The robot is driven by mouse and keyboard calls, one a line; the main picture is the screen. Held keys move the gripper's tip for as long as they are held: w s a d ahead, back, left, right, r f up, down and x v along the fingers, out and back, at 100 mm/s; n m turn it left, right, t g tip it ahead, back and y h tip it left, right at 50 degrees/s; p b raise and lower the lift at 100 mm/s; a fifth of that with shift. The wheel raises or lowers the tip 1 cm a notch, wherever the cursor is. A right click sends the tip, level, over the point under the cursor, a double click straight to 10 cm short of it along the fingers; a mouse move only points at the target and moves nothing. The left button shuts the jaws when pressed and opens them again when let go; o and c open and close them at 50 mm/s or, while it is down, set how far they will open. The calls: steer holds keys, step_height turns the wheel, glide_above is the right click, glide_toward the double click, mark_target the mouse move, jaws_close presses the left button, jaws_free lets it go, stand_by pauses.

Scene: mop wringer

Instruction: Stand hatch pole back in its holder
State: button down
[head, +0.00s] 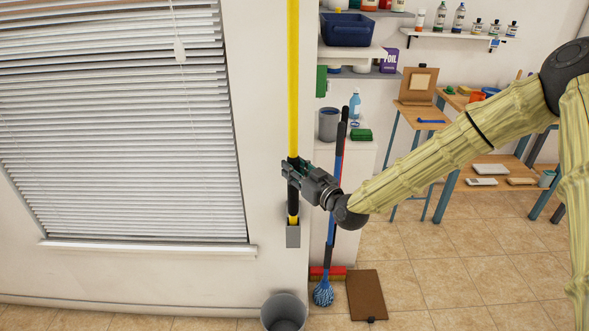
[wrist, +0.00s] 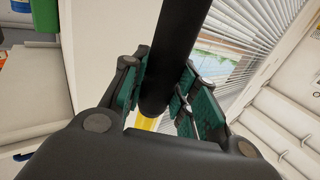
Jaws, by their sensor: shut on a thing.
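The hatch pole (head: 293,80) is a long yellow pole with a black grip section low down, upright in front of the wall in the head view. My gripper (head: 292,172) is shut around the black section. The grey holder (head: 293,237) is a small box on the wall beside the window. The pole's yellow lower end meets the holder's top edge in the picture; I cannot tell whether it is inside. In the wrist view the black grip (wrist: 176,55) runs between the green finger pads of my gripper (wrist: 165,100), with yellow (wrist: 146,122) showing beyond.
The window blind (head: 125,120) and its sill (head: 150,245) are left of the holder. A grey bin (head: 284,312) stands on the floor below. A blue mop (head: 324,292) and red broom (head: 318,272) stand just right. Shelves and wooden tables are further right.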

steer(key=shift+f, duration=0.25)
steer(key=c, duration=1)
jaws_free()
steer(key=shift+c, duration=0.2)
steer(key=shift+s, duration=0.1)
steer(key=v, duration=1.1)
steer(key=s+d+f+m+g+h, duration=0.1)
steer(key=s+f+g+h, duration=0.1)
steer(key=s+f, duration=0.55)
steer(key=s+d+f+m+g+h, duration=0.1)
steer(key=s+d+f+m+g, duration=0.2)
steer(key=f, duration=0.8)
steer(key=s+f+g+h, duration=0.2)
steer(key=s+f, duration=0.5)
steer(key=f, duration=0.3)
steer(key=s+d+f+m+g+h, duration=0.1)
steer(key=s+d+f, duration=0.3)
steer(key=s, duration=0.4)
steer(key=s+d+f+m+g+h, duration=0.1)
steer(key=s+d+f+g+h, duration=0.1)
steer(key=s, duration=0.6)
steer(key=s+d+f+m+g+h, duration=0.1)
steer(key=s+d+f+g, duration=0.3)
steer(key=s, duration=0.4)
steer(key=shift+d+f+m+g+h, duration=0.3)
steer(key=shift+d+f+h, duration=0.5)
steer(key=shift+f, duration=0.15)
